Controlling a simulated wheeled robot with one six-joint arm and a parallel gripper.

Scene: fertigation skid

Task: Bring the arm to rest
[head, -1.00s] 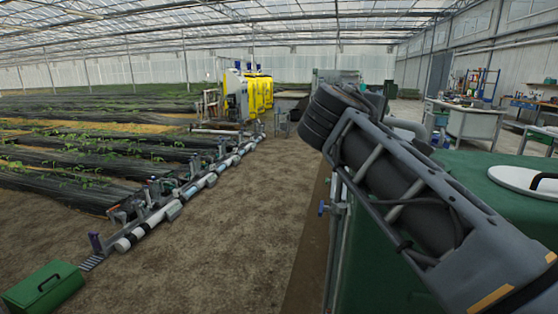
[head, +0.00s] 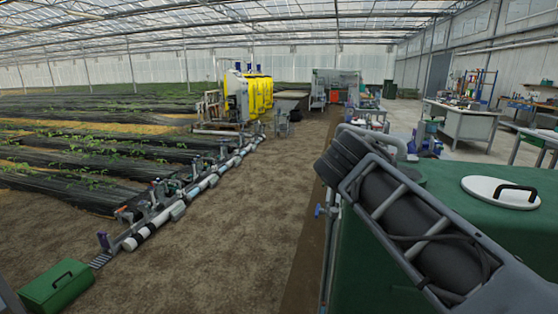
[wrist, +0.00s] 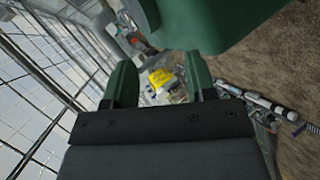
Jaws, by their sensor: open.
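My gripper (wrist: 160,78) shows in the wrist view as two green fingers standing apart, with nothing between them. Its dark grey body fills the bottom of that view. Beyond the fingers I see a small yellow shape in the distance. In the head view my grey arm link slants across the lower right, in front of the green tank (head: 440,190); my gripper cannot be made out there.
A white lid with a black handle (head: 500,192) tops the tank. A blue-handled valve (head: 319,210) is on its left side. A green box (head: 56,287) stands at lower left, beside the white pipe run (head: 178,211). Bare soil between is free. A workbench (head: 465,122) stands at right.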

